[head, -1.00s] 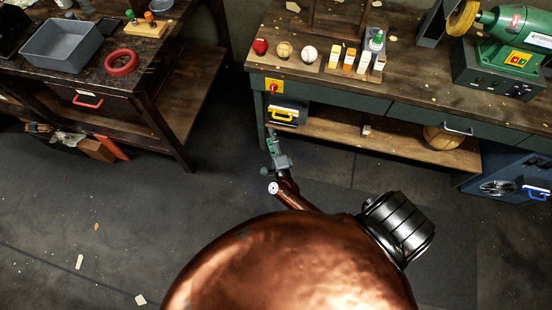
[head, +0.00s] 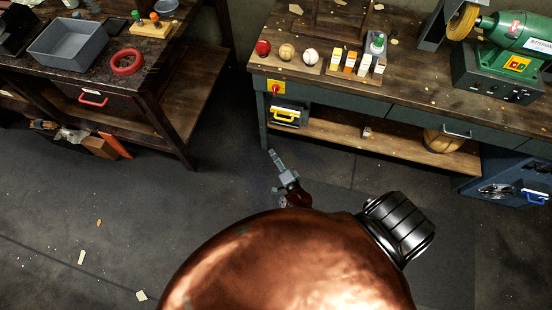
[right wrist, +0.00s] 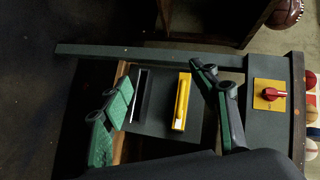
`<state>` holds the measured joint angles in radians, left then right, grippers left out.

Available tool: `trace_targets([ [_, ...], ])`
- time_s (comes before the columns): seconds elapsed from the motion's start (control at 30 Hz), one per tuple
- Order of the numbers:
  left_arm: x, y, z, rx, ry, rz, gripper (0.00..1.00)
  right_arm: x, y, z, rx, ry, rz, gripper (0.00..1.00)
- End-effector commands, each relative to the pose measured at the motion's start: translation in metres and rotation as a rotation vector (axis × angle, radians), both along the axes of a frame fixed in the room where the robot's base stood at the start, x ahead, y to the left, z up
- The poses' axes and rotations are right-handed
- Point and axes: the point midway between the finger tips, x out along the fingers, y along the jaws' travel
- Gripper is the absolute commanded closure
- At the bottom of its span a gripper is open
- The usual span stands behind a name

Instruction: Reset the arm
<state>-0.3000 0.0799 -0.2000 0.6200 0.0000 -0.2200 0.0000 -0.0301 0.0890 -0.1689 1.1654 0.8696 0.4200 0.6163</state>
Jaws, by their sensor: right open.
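My right gripper (head: 276,161) is in front of the green workbench's left end, above the dark floor. It holds nothing visible. In the right wrist view its two fingers (right wrist: 165,110) stand wide apart, with the bench's front and a yellow handle (right wrist: 182,100) seen beyond and between them. My left gripper is not in view. On the workbench (head: 420,88) a red ball (head: 263,47), a tan ball (head: 287,51) and a white ball (head: 311,56) sit in a row near the back left.
A red switch on a yellow plate (head: 276,87) is on the bench front. A second table at left holds a grey bin (head: 68,45) and a red ring (head: 126,62). Floor between them is open.

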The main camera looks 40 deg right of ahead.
Motion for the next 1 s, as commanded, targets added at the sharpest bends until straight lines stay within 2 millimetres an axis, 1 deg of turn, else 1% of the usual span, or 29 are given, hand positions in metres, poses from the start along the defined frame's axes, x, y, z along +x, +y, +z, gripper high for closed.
trace_targets([
  [0.33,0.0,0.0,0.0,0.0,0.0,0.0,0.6,-0.001,0.0,-0.001,-0.002,0.002,0.001,0.45],
  [0.4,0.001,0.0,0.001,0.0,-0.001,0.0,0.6,-0.007,0.001,-0.007,-0.019,0.024,0.015,0.45],
  [0.47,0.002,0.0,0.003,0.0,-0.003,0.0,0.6,-0.019,0.003,-0.019,-0.06,0.067,0.044,0.45],
  [0.57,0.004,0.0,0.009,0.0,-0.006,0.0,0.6,-0.055,0.008,-0.054,-0.172,0.19,0.137,0.45],
  [0.6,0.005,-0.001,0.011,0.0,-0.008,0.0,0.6,-0.075,0.01,-0.072,-0.228,0.253,0.187,0.45],
  [0.67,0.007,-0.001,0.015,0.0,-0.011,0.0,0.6,-0.108,0.014,-0.098,-0.315,0.351,0.272,0.45],
  [0.7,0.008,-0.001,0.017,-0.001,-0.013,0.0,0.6,-0.133,0.015,-0.115,-0.37,0.416,0.33,0.45],
  [0.77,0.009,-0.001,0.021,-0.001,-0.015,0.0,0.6,-0.17,0.017,-0.139,-0.445,0.511,0.42,0.45],
  [0.8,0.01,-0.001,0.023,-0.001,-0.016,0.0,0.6,-0.195,0.018,-0.153,-0.493,0.571,0.481,0.45],
  [0.87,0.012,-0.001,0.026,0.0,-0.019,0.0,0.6,-0.235,0.017,-0.172,-0.56,0.658,0.572,0.45],
  [0.9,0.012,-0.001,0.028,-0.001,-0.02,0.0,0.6,-0.262,0.017,-0.183,-0.601,0.714,0.634,0.45],
  [0.97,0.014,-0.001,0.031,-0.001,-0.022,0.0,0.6,-0.304,0.015,-0.198,-0.658,0.798,0.731,0.45],
  [1.0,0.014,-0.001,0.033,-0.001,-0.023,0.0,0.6,-0.332,0.014,-0.207,-0.693,0.85,0.796,0.45],
])
